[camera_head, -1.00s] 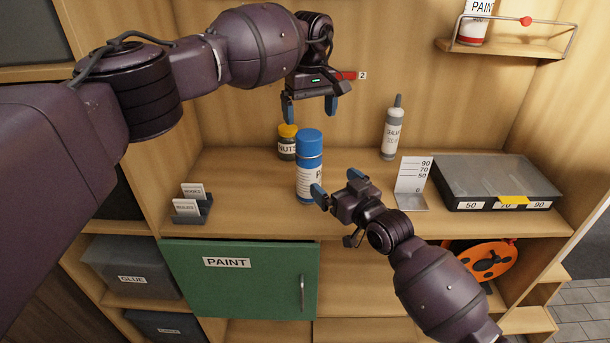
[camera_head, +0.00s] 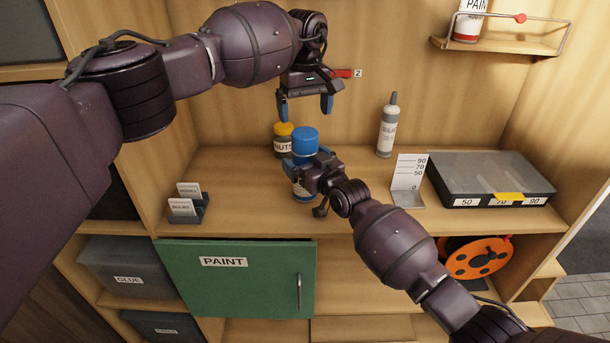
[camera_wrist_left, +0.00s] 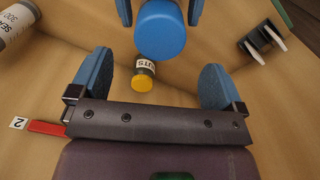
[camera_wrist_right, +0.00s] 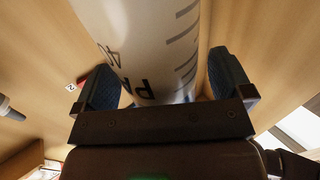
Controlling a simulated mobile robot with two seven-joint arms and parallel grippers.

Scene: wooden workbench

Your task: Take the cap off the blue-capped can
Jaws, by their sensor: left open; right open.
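The can with the blue cap (camera_head: 305,141) stands upright on the workbench shelf. Its white body (camera_wrist_right: 150,40), with dark lettering, fills the right wrist view between the fingers. My right gripper (camera_head: 300,168) is open around the can's body, one finger on each side; contact cannot be told. My left gripper (camera_head: 306,108) is open and empty, pointing down above the can. The left wrist view shows the blue cap (camera_wrist_left: 160,28) beyond the open left fingers, with the right gripper's blue fingertips (camera_wrist_left: 159,8) on either side of the can.
A yellow-lidded nuts jar (camera_head: 283,140) stands just behind the can. A sealant tube (camera_head: 387,130), a small gauge stand (camera_head: 408,178) and a grey organiser case (camera_head: 488,175) are to the right. A card holder (camera_head: 186,209) is at left. A green paint door (camera_head: 240,280) is below.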

